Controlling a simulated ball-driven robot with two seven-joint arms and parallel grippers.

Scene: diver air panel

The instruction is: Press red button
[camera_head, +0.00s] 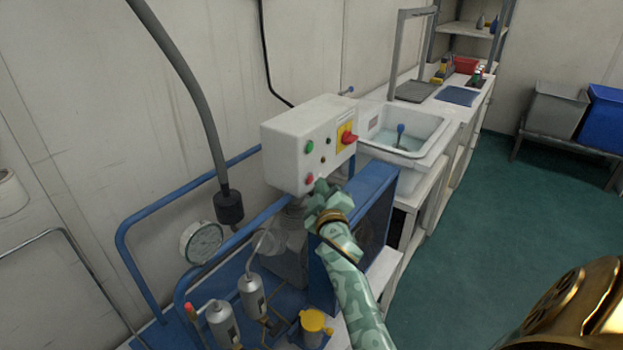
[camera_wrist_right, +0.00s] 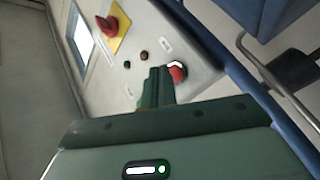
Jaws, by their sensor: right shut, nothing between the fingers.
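The red button (camera_head: 309,180) sits low on the front of a white control box, below a green button (camera_head: 309,147). In the right wrist view the red button (camera_wrist_right: 178,73) has a pale ring and is partly covered by my fingers. My right gripper (camera_head: 318,188) is shut and empty, right beside the red button. In the right wrist view its closed fingertips (camera_wrist_right: 158,72) overlap the button's left edge; I cannot tell whether they touch it. My left gripper is not in view.
The control box (camera_head: 290,150) also carries a red rotary switch on a yellow plate (camera_head: 347,136). Blue pipes (camera_head: 150,205), a gauge (camera_head: 201,242) and metal cylinders (camera_head: 252,296) crowd the area below left. A sink (camera_head: 405,128) stands behind right. Green floor (camera_head: 490,230) is open at right.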

